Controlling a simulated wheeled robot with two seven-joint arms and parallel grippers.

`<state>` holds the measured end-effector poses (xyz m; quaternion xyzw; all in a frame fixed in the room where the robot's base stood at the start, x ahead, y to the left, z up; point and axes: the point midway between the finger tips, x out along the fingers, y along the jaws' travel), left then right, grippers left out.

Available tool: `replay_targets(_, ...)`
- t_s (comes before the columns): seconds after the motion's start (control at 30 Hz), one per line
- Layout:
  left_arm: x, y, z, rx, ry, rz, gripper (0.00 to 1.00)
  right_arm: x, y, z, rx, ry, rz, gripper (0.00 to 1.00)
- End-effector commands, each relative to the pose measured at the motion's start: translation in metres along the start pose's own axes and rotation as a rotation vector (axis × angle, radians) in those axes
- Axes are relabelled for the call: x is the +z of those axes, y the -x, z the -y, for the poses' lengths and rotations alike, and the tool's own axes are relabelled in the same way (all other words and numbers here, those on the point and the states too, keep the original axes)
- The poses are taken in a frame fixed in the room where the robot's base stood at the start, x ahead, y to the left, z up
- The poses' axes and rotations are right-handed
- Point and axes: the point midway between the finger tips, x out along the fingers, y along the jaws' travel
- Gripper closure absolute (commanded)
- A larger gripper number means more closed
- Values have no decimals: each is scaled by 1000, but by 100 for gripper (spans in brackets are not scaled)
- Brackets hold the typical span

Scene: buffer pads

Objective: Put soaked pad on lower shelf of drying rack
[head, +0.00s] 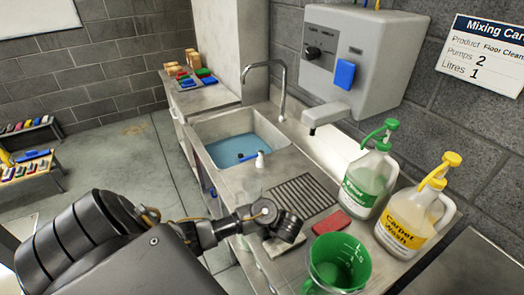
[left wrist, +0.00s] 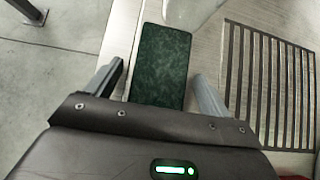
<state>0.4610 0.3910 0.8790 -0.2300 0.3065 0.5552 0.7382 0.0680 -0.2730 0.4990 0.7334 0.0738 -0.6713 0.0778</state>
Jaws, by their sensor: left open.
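A dark green, mottled pad (left wrist: 163,55) lies flat on the pale counter beside the drain grate in the left wrist view. My left gripper (left wrist: 158,72) is open, with its fingers on either side of the pad's near part and a gap on each side. No rack is clearly identifiable; a low wooden stand (head: 45,180) with several coloured pads is at the far left. My right gripper is not in view.
The slotted grate (head: 300,197) adjoins a red pad (head: 331,227). A water-filled sink (head: 235,148) lies behind. Another pad stand (head: 27,127) is by the wall.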

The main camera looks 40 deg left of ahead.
Motion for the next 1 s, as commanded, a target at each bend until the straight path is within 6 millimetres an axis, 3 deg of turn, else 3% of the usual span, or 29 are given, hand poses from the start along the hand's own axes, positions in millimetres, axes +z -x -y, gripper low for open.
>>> replay_targets(0.2, 1, 1, 0, -1, 0, 0, 21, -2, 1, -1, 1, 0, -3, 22)
replay_targets(0.57, 1, 1, 0, 0, 0, 0, 68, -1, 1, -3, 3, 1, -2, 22)
replay_targets(1.0, 7, 7, 0, 0, 0, 0, 69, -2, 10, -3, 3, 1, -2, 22)
